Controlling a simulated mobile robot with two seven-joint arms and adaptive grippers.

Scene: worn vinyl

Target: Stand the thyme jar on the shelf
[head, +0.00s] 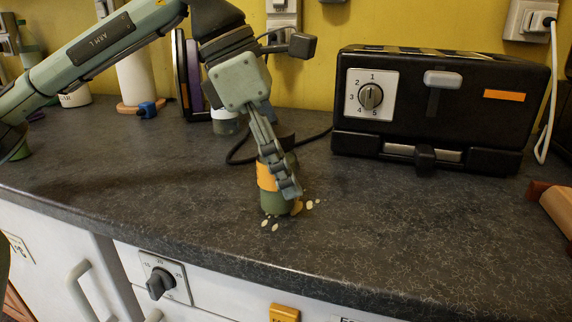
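A small green jar with an orange band (266,178) and a dark top stands upright on the dark speckled counter, near the front edge. I cannot read a label, so I cannot tell if it is the thyme jar. My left gripper (286,190) reaches down over it, with a finger crossing the jar's front right side. Any finger behind the jar is hidden, so I cannot tell whether the gripper is closed on it. My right gripper is not in view. No shelf is clearly seen.
A black toaster (455,105) stands at the back right, with a black cable on the counter to its left. Pale bits (309,204) lie around the jar's base. Bottles and upright items (183,75) stand at the back left. The front middle-right counter is clear.

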